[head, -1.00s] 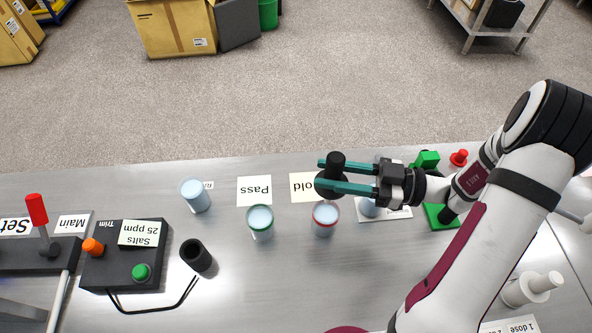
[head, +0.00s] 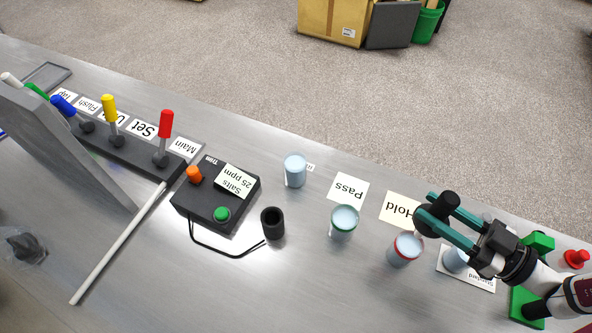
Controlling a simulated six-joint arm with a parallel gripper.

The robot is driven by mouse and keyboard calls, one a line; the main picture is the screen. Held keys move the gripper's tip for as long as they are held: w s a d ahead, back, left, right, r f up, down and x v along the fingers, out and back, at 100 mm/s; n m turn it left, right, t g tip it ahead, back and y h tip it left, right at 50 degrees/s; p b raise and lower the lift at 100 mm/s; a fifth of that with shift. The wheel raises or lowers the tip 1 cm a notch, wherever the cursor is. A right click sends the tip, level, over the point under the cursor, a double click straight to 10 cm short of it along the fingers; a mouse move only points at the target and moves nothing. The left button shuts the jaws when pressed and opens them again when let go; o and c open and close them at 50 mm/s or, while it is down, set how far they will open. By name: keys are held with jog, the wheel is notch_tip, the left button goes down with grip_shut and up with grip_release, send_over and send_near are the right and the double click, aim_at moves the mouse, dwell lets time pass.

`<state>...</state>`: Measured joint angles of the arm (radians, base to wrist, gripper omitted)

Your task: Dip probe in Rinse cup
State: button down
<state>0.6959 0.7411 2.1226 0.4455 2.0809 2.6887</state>
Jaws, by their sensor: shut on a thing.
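My gripper (head: 424,208) is shut on the black probe (head: 447,203), a dark cylinder with a wider round part, in the head view. It is held over the edge of the Hold label, beside the red-rimmed cup. The probe's lower end is hidden. The cup (head: 295,171) with a mostly covered label, whose first letters read "Ri" in the earlier frame, stands well to the left with pale blue liquid. The probe is apart from it. The green-rimmed cup (head: 343,221) and red-rimmed cup (head: 405,248) stand between them.
The meter box (head: 215,195) reads "Salts 25 ppm" and is cabled to a black, open-topped holder (head: 272,222). A lever row with a red-handled lever (head: 165,125) is at left. Another cup (head: 455,259) stands on the Standard label under my gripper. Bare table lies in front.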

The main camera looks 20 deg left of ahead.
jog(key=w+f+x, duration=0.1)
jog(key=x, duration=3.1)
notch_tip(320, 180, down, 9)
jog(key=shift+s+d, duration=0.2)
notch_tip(320, 180, up, 10)
dwell(0.6)
